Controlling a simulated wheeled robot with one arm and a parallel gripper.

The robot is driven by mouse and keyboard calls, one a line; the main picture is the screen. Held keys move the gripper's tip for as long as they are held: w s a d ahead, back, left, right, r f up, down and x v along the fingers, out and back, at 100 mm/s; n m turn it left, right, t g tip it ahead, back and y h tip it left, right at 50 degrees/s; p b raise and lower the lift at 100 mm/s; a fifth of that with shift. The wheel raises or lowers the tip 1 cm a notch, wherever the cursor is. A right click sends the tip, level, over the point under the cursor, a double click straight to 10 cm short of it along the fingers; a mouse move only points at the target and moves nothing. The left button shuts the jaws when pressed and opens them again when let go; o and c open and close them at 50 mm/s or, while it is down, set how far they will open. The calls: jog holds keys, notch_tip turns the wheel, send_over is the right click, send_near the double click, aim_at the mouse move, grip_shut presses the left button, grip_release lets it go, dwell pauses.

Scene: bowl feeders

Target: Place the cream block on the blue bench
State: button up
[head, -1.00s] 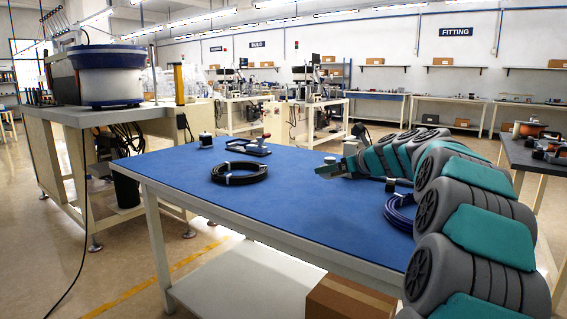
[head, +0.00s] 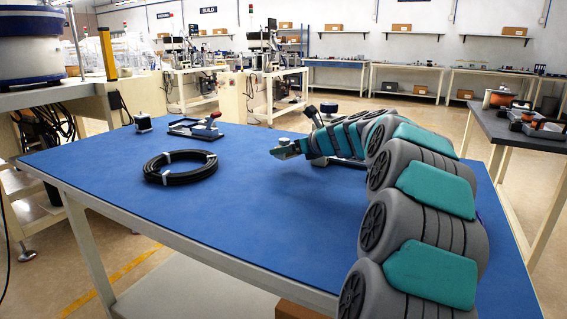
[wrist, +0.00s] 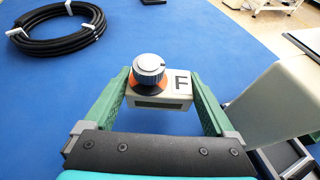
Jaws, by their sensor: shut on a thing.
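The blue bench (head: 235,225) fills the middle of the head view, and its blue top also fills much of the wrist view (wrist: 205,35). My gripper (wrist: 160,88) is shut on the cream block (wrist: 180,103). The block has a ridged grey-blue knob on an orange ring and a black F on its top. In the head view my gripper (head: 287,150) is over the bench's right half, and the block shows only as a small shape at its tip. I cannot tell whether the block touches the bench top.
A black cable coil (head: 181,167) lies left of my gripper. Behind it are a red-handled clamp tool (head: 198,126) and a small knobbed piece (head: 143,122). A cream body (wrist: 285,108) stands close right of my gripper in the wrist view. The bench's front left is clear.

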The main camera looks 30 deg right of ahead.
aim_at(288, 169)
notch_tip(288, 169, down, 4)
jog(key=shift+f, duration=0.1)
jog(key=o, duration=1.3)
jog(key=shift+c, duration=0.2)
jog(key=v, duration=1.2)
jog(key=shift+s+f, duration=0.1)
